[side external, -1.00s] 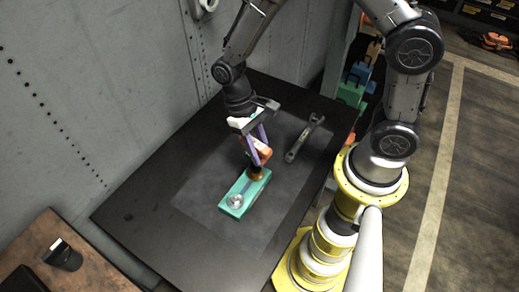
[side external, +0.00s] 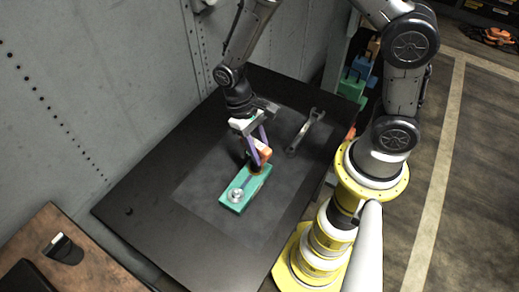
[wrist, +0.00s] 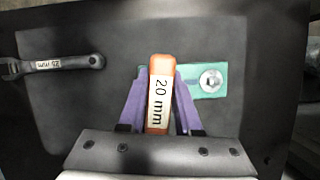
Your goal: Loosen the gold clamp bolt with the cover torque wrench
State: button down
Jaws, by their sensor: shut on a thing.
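My gripper (side external: 257,154) has purple fingers, shut on an orange tool (wrist: 161,66) with a white label reading "20 mm". The tool stands between both fingers in the wrist view. A teal block (side external: 236,204) lies below on the work surface, with a round silver bolt or washer (side external: 236,195) at its near end. The silver part also shows right of the tool in the wrist view (wrist: 211,81). My gripper is over the block's far end, where a gold-brown part (side external: 257,171) shows under the tool. Whether the tool touches it is hard to tell.
A dark open-ended wrench (side external: 305,133), with its own label, lies apart on the dark table (side external: 140,203). A grey riveted wall (side external: 90,90) bounds the left. A brown side table (side external: 85,262) stands at lower left.

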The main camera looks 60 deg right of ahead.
dwell(0.4)
jog(key=n, duration=0.2)
jog(key=n+h, duration=0.1)
jog(key=n, duration=0.1)
jog(key=shift+d+h, duration=0.2)
jog(key=shift+h, duration=0.1)
jog(key=shift+d+n, duration=0.1)
jog(key=shift+n, duration=0.4)
jog(key=n+h, duration=0.1)
jog(key=n, duration=0.2)
jog(key=shift+w+d+t, duration=0.1)
jog(key=shift+t, duration=0.2)
jog(key=shift+w+d+n+h, duration=0.15)
jog(key=shift+n+h, duration=0.25)
jog(key=shift+n, duration=0.6)
jog(key=shift+t, duration=0.3)
